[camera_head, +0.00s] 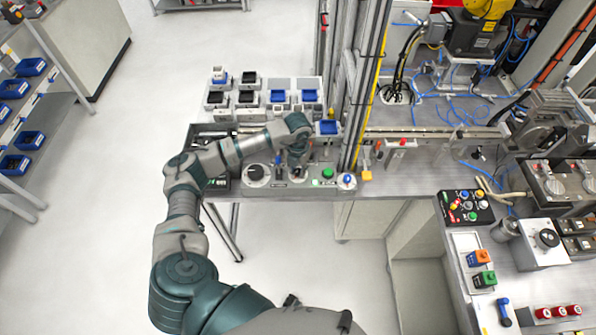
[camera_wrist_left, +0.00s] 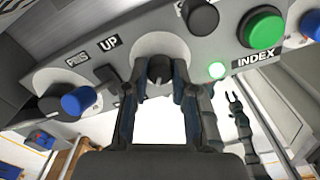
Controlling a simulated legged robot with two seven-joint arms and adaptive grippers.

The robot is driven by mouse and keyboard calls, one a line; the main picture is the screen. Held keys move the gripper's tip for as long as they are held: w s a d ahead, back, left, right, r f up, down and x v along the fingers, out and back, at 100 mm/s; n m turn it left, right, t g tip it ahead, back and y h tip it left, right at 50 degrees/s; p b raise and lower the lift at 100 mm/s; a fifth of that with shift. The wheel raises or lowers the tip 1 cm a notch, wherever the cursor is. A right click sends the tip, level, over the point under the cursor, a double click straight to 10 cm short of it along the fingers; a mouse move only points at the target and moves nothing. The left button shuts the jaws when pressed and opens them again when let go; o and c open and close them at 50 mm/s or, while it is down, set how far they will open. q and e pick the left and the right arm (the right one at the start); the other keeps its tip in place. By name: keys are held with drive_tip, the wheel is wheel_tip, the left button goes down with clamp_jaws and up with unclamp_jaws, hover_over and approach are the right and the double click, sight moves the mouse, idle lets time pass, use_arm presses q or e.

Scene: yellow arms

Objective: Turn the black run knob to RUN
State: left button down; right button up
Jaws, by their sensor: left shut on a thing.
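My left gripper (camera_head: 297,168) reaches down to the front control panel (camera_head: 262,190), between a large dark dial and the green button. In the left wrist view, my left gripper (camera_wrist_left: 159,88) has its two fingers on either side of a black knob (camera_wrist_left: 158,68) on a round pale plate and is shut on it. A label reading UP is left of the knob. No RUN label can be read. The gripper hides the knob in the head view. My right gripper (camera_wrist_left: 235,98) shows small in the left wrist view, apart from the panel, its fingers parted and empty.
A lit green lamp (camera_wrist_left: 216,70), a green button (camera_wrist_left: 263,30) and another black knob (camera_wrist_left: 201,17) are close right of the gripper. A blue knob (camera_wrist_left: 78,100) is at left. Bins with blue and black parts (camera_head: 280,96) stand behind the panel.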

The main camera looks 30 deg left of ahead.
sight(298, 169)
use_arm(q)
drive_tip(key=shift+w+a+r+m+b, duration=0.1)
drive_tip(key=shift+w+r+m+b, duration=0.15)
drive_tip(key=shift+m, duration=0.45)
drive_tip(key=shift+f, duration=0.1)
drive_tip(key=c, duration=0.9)
unclamp_jaws()
drive_tip(key=shift+c, duration=0.2)
drive_tip(key=shift+w+f, duration=0.1)
drive_tip(key=shift+f, duration=0.1)
drive_tip(key=shift+r, duration=0.5)
wheel_tip(298, 169, up, 11)
